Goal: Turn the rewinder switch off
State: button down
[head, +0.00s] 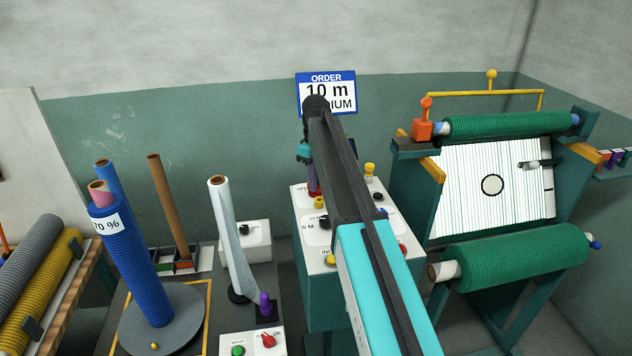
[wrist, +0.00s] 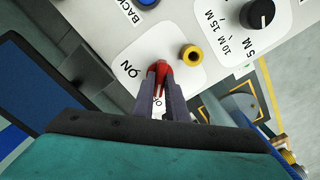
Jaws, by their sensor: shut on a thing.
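A red switch (wrist: 161,70) sits on a white plate marked ON, with a second label partly hidden by my fingers, in the wrist view. My gripper (wrist: 163,86) is shut on the red switch, with one dark finger on each side of it. Which label the switch points to cannot be told. In the head view my arm reaches over the white-topped control console (head: 300,250), and its end is at the console's far left part. The arm hides much of the console there.
A yellow button (wrist: 191,54) and a black length dial (wrist: 258,14) are close to the switch; a blue button is above it. The rewinder with green netting rolls (head: 515,258) stands right. A blue roll (head: 140,265) and a pale tube (head: 225,230) stand left.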

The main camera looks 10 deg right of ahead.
dwell(0.3)
jog(key=c, duration=1.8)
grip_release()
jog(key=shift+o, duration=0.2)
jog(key=shift+r, duration=0.2)
notch_tip(320, 180, up, 14)
jog(key=b, duration=0.3)
jog(key=shift+f+b, duration=0.25)
jog(key=shift+b, duration=0.1)
